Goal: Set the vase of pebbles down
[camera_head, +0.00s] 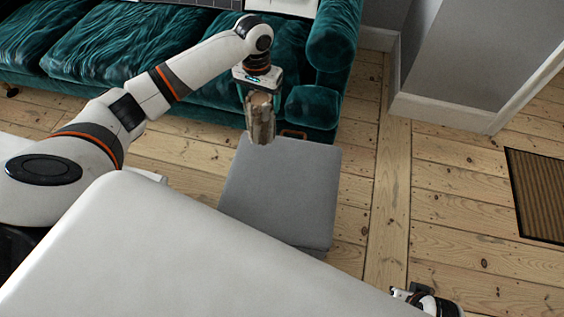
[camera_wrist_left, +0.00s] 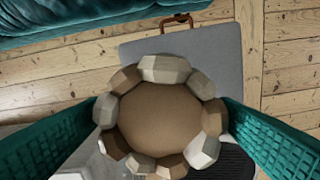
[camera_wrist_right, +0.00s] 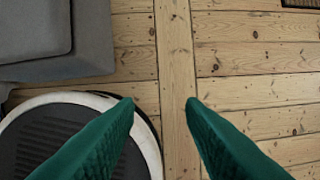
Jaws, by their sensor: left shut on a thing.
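The vase of pebbles (camera_head: 261,120) is a brown-grey vessel ringed with stones. My left gripper (camera_head: 260,98) is shut on it and holds it roughly upright at the far edge of a grey flat-topped box or stool. I cannot tell whether its base touches the grey top. In the left wrist view the vase (camera_wrist_left: 160,118) shows from above, its round brown inside framed by pebbles, between the two green fingers. My right gripper (camera_wrist_right: 164,103) is open and empty, its fingertips apart above the floor.
The grey stool (camera_head: 280,195) has a bare top and a brown handle (camera_wrist_left: 177,20) on its far side. A teal velvet sofa (camera_head: 130,55) stands behind it. Wooden floor lies free to the right, with a dark-framed mat (camera_head: 540,190) at the far right.

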